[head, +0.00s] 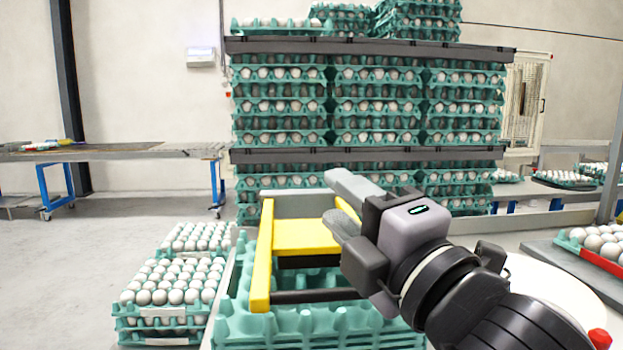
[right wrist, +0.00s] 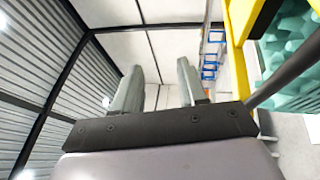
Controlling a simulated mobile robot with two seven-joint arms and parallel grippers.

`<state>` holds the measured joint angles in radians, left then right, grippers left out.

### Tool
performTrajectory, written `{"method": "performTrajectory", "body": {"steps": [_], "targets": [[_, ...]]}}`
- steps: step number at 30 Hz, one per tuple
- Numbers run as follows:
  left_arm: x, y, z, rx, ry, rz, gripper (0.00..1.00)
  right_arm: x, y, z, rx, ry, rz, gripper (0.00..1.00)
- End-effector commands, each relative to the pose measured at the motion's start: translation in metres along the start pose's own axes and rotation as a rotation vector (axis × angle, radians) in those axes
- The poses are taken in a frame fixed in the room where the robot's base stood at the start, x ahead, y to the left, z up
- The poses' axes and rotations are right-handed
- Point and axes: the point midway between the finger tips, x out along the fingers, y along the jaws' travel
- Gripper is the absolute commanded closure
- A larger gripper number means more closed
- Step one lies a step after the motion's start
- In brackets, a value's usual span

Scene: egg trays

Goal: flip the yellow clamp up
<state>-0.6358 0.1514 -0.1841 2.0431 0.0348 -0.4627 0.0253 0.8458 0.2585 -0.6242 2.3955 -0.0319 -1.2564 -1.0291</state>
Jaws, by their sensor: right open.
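The yellow clamp (head: 261,257) is a frame with a long bar on the left and a flat yellow plate, lying over a stack of green egg trays (head: 300,325). Part of its right side is hidden behind my right gripper. My right gripper (head: 342,203) is open and empty, just right of and above the clamp's yellow plate. In the right wrist view the two grey fingers (right wrist: 160,88) stand apart with nothing between them. The yellow clamp (right wrist: 239,70) shows there to the right of the fingers. My left gripper is not in view.
Stacked trays of white eggs (head: 175,280) stand left of the clamp. A tall pallet of egg trays (head: 370,125) is behind it. A white round surface (head: 550,285) and a tray of eggs (head: 597,242) lie to the right. The floor at the left is clear.

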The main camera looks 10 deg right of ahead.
Motion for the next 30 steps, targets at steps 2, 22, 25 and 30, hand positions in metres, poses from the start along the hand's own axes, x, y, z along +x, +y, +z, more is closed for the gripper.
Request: {"method": "performTrajectory", "body": {"steps": [2, 22, 25, 30], "targets": [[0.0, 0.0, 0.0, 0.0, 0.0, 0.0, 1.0, 0.011, 0.0, 0.0, 0.0, -0.001, 0.0, 0.58], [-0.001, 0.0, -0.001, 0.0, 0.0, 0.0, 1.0, 0.06, 0.001, 0.0, 0.0, 0.0, 0.002, 0.58], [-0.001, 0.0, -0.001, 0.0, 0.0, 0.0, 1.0, 0.06, 0.001, 0.0, 0.0, 0.0, 0.001, 0.58], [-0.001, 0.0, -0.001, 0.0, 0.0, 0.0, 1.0, 0.06, 0.0, 0.0, 0.0, 0.0, 0.001, 1.0]]}}
